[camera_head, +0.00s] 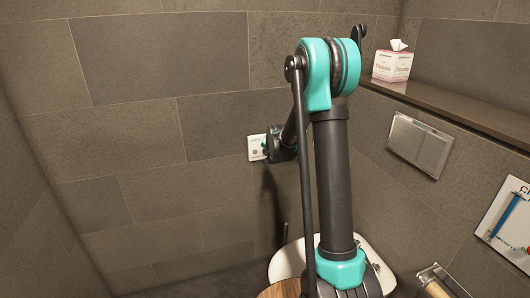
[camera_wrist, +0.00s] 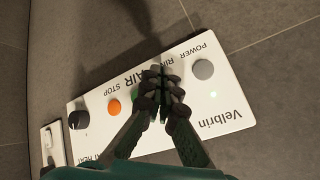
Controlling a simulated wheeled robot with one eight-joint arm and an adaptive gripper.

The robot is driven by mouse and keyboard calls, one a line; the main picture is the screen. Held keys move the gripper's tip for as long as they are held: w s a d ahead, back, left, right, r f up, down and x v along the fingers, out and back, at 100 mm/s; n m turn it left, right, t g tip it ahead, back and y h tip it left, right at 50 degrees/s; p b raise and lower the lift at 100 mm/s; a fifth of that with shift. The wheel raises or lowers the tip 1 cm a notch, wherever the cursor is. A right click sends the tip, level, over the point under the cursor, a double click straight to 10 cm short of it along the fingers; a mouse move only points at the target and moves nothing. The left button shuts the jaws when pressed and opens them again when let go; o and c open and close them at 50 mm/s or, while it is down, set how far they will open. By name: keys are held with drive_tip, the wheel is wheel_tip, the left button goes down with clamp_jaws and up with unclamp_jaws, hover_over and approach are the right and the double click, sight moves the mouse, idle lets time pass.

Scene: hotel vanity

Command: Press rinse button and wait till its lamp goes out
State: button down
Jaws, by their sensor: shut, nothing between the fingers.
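The white Velbrin control panel (camera_wrist: 235,112) is on the tiled wall. It also shows, small, in the head view (camera_head: 254,143). In the wrist view my gripper (camera_wrist: 163,72) is shut and empty, its fingertips over the panel by the partly covered "RI…" label. The rinse button is hidden behind the fingers. Whether the fingertips touch it I cannot tell. No rinse lamp shows.
An orange stop button (camera_wrist: 114,107), a dark knob (camera_wrist: 78,119) and a partly covered green button (camera_wrist: 135,97) are on the panel. A toilet (camera_head: 287,262) stands below my arm. A tissue box (camera_head: 392,66) sits on the right ledge (camera_head: 455,103).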

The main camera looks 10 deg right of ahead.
drive_tip(key=shift+w+a, duration=0.1)
drive_tip(key=shift+w, duration=0.5)
idle(0.7)
drive_tip(key=shift+s, duration=0.85)
drive_tip(key=shift+s+d, duration=0.2)
drive_tip(key=shift+s, duration=0.6)
drive_tip(key=shift+s+d, duration=0.25)
drive_tip(key=shift+s, duration=0.6)
drive_tip(key=shift+s+d, duration=0.2)
drive_tip(key=shift+s, duration=0.6)
drive_tip(key=s+d+f+n+g, duration=0.1)
drive_tip(key=s+d+n+g, duration=0.1)
drive_tip(key=s, duration=1.8)
drive_tip(key=s+d+f+n+g, duration=0.1)
drive_tip(key=s+n, duration=0.3)
drive_tip(key=s, duration=1.6)
drive_tip(key=shift+d+f+g+h, duration=0.4)
drive_tip(key=shift+g, duration=0.4)
